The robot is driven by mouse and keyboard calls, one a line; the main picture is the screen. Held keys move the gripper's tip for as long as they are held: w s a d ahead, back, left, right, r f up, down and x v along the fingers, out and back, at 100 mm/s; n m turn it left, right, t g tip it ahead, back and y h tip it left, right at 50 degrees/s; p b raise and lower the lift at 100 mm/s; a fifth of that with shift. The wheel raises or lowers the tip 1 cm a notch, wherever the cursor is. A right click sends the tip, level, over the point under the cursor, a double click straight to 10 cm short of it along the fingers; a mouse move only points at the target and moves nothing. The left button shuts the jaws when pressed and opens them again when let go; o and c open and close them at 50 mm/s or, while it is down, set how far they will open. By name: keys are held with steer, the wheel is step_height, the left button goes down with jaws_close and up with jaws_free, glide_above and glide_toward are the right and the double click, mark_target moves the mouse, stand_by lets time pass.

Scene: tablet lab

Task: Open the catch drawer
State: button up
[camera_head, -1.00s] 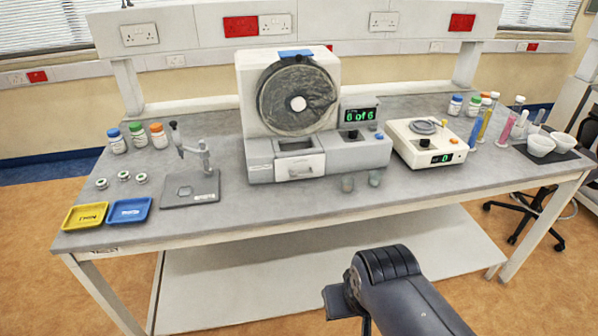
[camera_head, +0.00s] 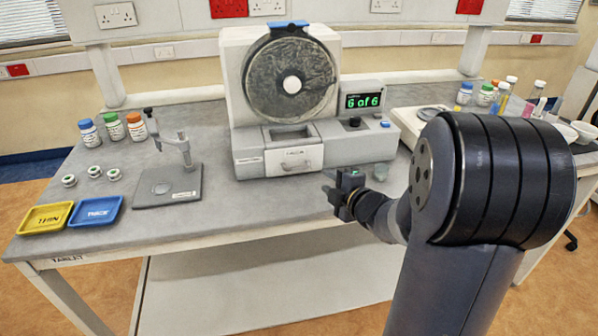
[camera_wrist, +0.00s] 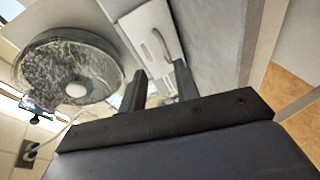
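The catch drawer (camera_head: 294,161) is the white front with a small handle, low in the grey base of the drum machine (camera_head: 240,75). It looks closed, its front about flush with the base. In the wrist view the drawer front (camera_wrist: 145,32) shows beyond my fingers, with its handle (camera_wrist: 161,45) as a curved bar. My gripper (camera_head: 338,186) is at the front of the machine, right of the drawer and nearer to me. In the wrist view my gripper (camera_wrist: 158,82) has its two fingers apart with nothing between them, short of the handle.
The display (camera_head: 362,101) reads "6 of 6". A tablet press stand (camera_head: 170,188), yellow tray (camera_head: 45,218) and blue tray (camera_head: 96,211) lie left. The bench in front of the drawer is clear.

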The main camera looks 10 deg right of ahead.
mark_target(306, 158)
steer(key=shift+w+a+f+n+y, duration=0.25)
steer(key=shift+w+f+n+y, duration=0.15)
steer(key=shift+n+y, duration=0.2)
steer(key=shift+w+a+f+n+y, duration=0.25)
steer(key=shift+f+n+y, duration=0.15)
steer(key=shift+n+y, duration=0.15)
steer(key=x, duration=1)
steer(key=shift+w+a+p, duration=0.15)
steer(key=shift+w+p, duration=0.15)
steer(key=shift+p, duration=0.1)
jaws_close()
